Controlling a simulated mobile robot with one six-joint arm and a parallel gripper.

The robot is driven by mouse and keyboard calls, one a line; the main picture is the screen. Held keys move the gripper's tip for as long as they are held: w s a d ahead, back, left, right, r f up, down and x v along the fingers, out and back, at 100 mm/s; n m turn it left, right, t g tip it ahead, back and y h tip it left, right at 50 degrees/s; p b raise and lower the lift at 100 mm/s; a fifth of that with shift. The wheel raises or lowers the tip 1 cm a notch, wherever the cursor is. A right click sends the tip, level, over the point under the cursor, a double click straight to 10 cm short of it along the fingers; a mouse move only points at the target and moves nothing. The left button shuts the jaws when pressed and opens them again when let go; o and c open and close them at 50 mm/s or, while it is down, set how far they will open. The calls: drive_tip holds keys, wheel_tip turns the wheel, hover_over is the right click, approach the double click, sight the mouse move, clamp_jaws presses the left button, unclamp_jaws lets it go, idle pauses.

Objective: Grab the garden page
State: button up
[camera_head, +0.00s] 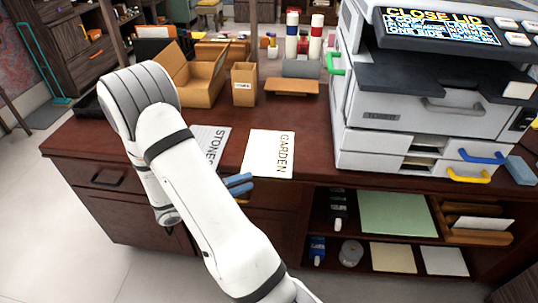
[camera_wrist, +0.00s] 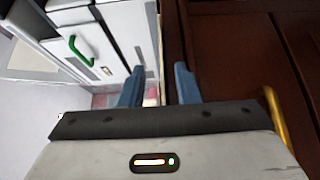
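The garden page (camera_head: 266,157) is a white sheet marked "GARDEN", lying flat on the desk near its front edge. The stones page (camera_head: 208,143), marked "STONES", lies to its left, partly hidden by my arm. My gripper (camera_head: 240,184) has blue fingers beside the garden page's lower left corner, at the desk's front edge. In the wrist view my gripper (camera_wrist: 157,86) is open, its fingers apart. A thin pale line runs up between them; I cannot tell whether it is the page's edge. No contact with the page is clear.
A large printer (camera_head: 385,125) with a green handle (camera_head: 334,62) stands right of the page. Open cardboard boxes (camera_head: 191,80) and a small wooden block stand (camera_head: 291,86) are behind. Shelves below the desk (camera_head: 110,135) hold bottles and a green sheet (camera_head: 397,214).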

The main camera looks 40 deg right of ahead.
sight(261, 174)
drive_tip(key=x, duration=0.6)
drive_tip(key=shift+w+f, duration=0.1)
drive_tip(key=shift+w, duration=0.3)
drive_tip(key=shift+c, duration=0.4)
clamp_jaws()
